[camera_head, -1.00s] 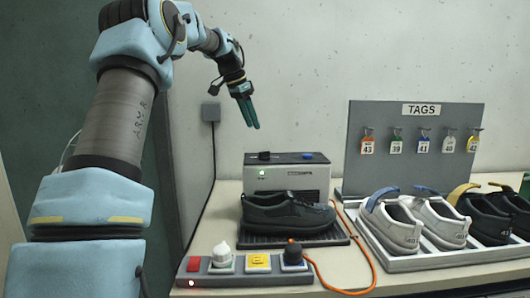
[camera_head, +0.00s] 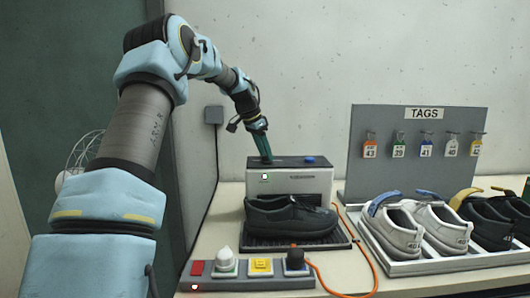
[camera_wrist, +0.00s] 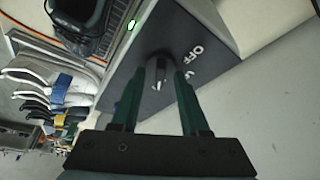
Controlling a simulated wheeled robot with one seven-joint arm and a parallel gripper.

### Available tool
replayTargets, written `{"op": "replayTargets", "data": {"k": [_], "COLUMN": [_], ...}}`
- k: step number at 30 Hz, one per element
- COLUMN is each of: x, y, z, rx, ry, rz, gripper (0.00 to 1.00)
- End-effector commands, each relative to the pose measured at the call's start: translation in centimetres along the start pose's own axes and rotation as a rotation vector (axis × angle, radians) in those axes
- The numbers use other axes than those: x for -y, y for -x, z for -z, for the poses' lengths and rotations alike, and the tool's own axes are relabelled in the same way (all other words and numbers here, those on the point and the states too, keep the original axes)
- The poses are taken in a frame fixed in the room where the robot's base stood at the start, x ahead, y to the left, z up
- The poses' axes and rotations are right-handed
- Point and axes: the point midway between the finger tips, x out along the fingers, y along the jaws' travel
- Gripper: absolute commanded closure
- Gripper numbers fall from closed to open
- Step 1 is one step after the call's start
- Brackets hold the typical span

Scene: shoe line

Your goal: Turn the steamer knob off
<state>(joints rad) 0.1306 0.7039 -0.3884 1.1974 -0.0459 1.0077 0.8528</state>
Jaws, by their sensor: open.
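The steamer (camera_head: 318,182) is a grey box with a dark top at the back of the table, with a lit green light (camera_head: 265,177) on its front. My gripper (camera_head: 266,161) is over the left part of the steamer's top and hides the knob in the head view. In the wrist view my gripper (camera_wrist: 160,75) is open, with one finger on each side of the knob. Contact cannot be told.
A dark shoe (camera_head: 290,218) sits on a black tray before the steamer. A blue button (camera_head: 308,160) is on the steamer's top right. A control strip (camera_head: 215,284) lies in front, with an orange cable. A shoe rack (camera_head: 420,266) and tag board (camera_head: 365,185) stand right.

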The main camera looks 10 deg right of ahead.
Motion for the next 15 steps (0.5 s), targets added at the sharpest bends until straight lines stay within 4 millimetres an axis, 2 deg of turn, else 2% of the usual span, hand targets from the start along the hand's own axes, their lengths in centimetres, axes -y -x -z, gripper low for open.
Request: {"op": "replayTargets", "data": {"k": [3, 15], "x": [0.00, 0.00], "y": [0.00, 0.02], "z": [-0.01, -0.02], "rx": [0.000, 0.000], "ry": [0.000, 0.000], "rz": [0.000, 0.000], "gripper": [0.57, 1.00]}}
